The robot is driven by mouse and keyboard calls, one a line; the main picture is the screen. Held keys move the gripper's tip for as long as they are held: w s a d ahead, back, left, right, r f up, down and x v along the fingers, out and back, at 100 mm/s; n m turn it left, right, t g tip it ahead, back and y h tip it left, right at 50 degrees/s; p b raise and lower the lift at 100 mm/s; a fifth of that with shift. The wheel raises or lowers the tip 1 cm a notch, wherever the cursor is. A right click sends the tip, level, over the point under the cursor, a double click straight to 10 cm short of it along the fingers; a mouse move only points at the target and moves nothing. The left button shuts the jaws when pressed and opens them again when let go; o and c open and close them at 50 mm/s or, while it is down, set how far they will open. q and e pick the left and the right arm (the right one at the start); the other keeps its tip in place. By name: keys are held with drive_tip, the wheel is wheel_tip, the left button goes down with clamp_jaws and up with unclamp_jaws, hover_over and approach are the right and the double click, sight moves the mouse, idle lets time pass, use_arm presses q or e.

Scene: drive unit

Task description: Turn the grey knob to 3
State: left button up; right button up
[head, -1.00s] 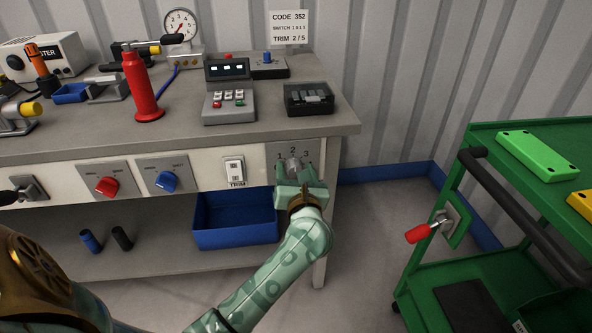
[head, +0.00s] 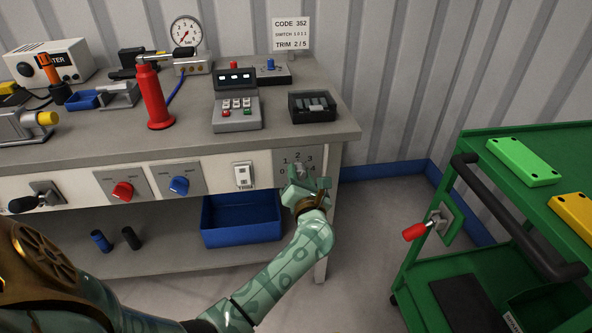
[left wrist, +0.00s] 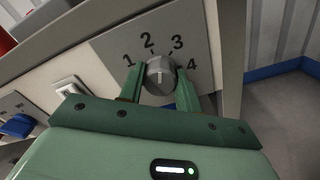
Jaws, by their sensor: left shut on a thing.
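The grey knob (head: 299,171) sits on a grey dial plate (head: 283,157) at the right end of the bench front. In the left wrist view the knob (left wrist: 160,76) stands between my fingers, with 1, 2, 3 and 4 printed around it. My left gripper (head: 301,180) is shut on the knob, one finger on each side; it also shows in the left wrist view (left wrist: 159,88). A pale mark shows on the knob's face, but I cannot tell surely which number the knob points to. My right gripper is not in view.
Left of the dial plate are a white TRIM switch (head: 243,176), a blue knob (head: 179,186) and a red knob (head: 122,192). A blue bin (head: 241,222) stands on the shelf below. A green cart (head: 463,200) stands at right, with clear floor between.

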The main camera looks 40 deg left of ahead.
use_arm(q)
drive_tip(key=m+p, duration=0.3)
drive_tip(key=m, duration=0.1)
drive_tip(key=shift+d+r, duration=0.1)
drive_tip(key=shift+m+p, duration=0.45)
drive_tip(key=shift+m, duration=0.35)
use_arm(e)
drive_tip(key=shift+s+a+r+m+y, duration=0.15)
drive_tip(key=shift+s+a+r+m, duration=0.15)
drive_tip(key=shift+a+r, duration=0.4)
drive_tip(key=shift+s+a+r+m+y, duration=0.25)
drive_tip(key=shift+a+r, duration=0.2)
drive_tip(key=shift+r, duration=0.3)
use_arm(q)
drive_tip(key=shift+f, duration=0.25)
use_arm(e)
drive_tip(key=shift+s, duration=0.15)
use_arm(q)
drive_tip(key=o, duration=1)
drive_tip(key=shift+c, duration=0.2)
